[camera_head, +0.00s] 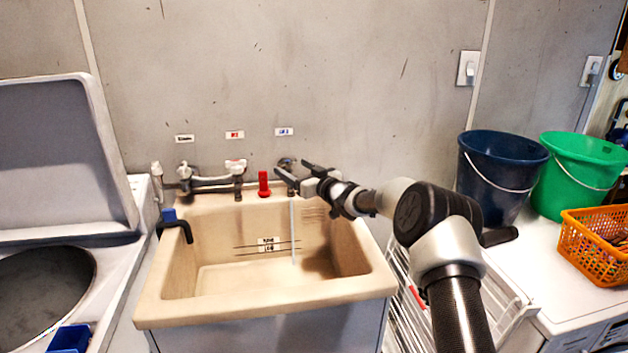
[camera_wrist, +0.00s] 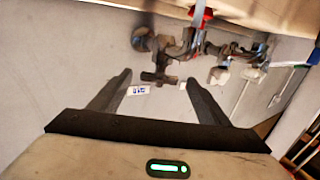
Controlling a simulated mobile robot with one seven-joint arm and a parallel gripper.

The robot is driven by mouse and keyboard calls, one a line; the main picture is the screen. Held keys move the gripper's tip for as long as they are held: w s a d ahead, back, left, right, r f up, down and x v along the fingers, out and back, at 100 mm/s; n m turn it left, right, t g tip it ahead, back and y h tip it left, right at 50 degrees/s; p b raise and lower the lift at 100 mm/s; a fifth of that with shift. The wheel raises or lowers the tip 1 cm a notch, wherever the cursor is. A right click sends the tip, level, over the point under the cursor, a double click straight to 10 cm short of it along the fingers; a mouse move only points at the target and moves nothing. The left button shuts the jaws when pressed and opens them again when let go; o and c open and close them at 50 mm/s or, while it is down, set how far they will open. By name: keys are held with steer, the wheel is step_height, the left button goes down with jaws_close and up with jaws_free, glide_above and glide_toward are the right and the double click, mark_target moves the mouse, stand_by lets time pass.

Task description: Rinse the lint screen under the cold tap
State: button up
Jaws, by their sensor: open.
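The cold tap (camera_head: 287,163) is on the wall under a blue-lettered label (camera_head: 284,131), at the back right of the beige sink (camera_head: 160,300). A thin pale vertical stream (camera_head: 293,230), which looks like running water, falls from below it into the basin. My gripper (camera_head: 294,172) is at the tap, open and empty. I cannot make out the lint screen in either view.
A red-marked tap (camera_head: 236,168) and a red object (camera_head: 264,183) are left of my gripper. A black hose hook (camera_head: 186,230) hangs over the sink's left rim. Blue (camera_head: 497,170) and green (camera_head: 575,170) buckets and an orange basket (camera_head: 590,245) stand at right.

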steer(key=v, duration=1.6)
steer(key=shift+p, duration=0.35)
steer(key=shift+s+r, duration=0.1)
steer(key=shift+r, duration=0.1)
